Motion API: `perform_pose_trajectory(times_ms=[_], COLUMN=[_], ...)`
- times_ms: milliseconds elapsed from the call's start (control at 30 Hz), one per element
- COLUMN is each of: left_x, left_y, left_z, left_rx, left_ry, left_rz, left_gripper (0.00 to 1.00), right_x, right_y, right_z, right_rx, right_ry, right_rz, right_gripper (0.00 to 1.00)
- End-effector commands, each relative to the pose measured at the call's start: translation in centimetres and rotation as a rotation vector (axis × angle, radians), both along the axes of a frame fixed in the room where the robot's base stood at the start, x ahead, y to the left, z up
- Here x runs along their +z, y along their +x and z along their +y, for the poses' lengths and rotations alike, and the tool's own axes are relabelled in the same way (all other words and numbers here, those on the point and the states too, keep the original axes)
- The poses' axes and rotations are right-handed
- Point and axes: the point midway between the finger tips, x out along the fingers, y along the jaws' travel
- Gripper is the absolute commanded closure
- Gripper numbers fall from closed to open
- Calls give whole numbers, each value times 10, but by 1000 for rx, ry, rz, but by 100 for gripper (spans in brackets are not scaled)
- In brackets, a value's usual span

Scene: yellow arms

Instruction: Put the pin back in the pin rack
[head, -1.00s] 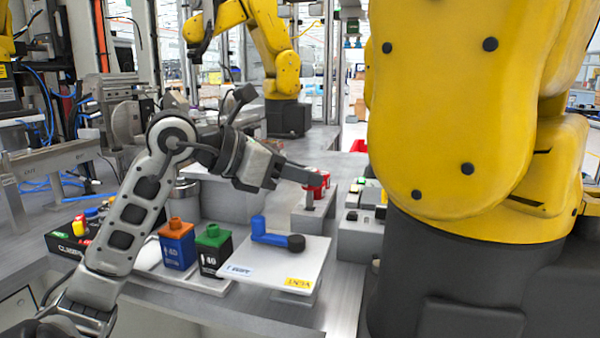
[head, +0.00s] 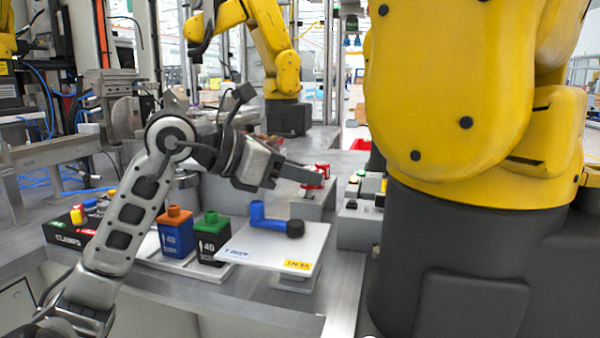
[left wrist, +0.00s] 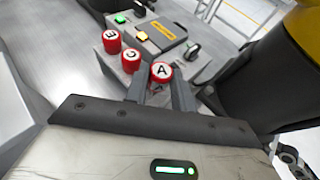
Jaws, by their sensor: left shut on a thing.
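My left gripper (head: 316,178) is shut on a red pin with a white top marked A (left wrist: 160,72), seen between the two fingers in the left wrist view. Two similar red pins, B (left wrist: 111,41) and C (left wrist: 131,59), stand beside it to the left in that view. The grey block of the pin rack (head: 300,207) is under the gripper in the head view, with red showing around the fingertips. The lower part of pin A is hidden, so I cannot tell how far it sits in the rack. My right gripper is not in view.
A white tilted plate (head: 270,245) with a blue handle (head: 265,219) is in front of the rack. Orange (head: 175,232) and green-topped (head: 212,238) boxes stand to its left. A control box with buttons (head: 357,225) and a large yellow robot arm (head: 450,100) are to the right.

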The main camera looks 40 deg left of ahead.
Motion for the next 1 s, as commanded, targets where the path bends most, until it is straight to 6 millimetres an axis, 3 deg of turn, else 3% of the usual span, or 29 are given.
perform_pose_trajectory(times_ms=[33,467,500,567,600,1000], left_x=[-13,-22,-22,-22,-22,-18], left_y=[1,1,1,1,1,1], left_z=[-3,-3,-3,-3,-3,-2], left_rx=[-11,-14,-14,-14,-13,-12], left_ry=[-17,-20,-20,-19,-19,-18], left_rz=[22,32,32,32,31,26], left_gripper=[96,96,69,52,49,49], right_x=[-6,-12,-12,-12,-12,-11], right_y=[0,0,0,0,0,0], right_z=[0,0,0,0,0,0], right_rx=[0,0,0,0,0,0], right_ry=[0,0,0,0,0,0], right_rz=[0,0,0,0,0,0], right_gripper=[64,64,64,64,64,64])
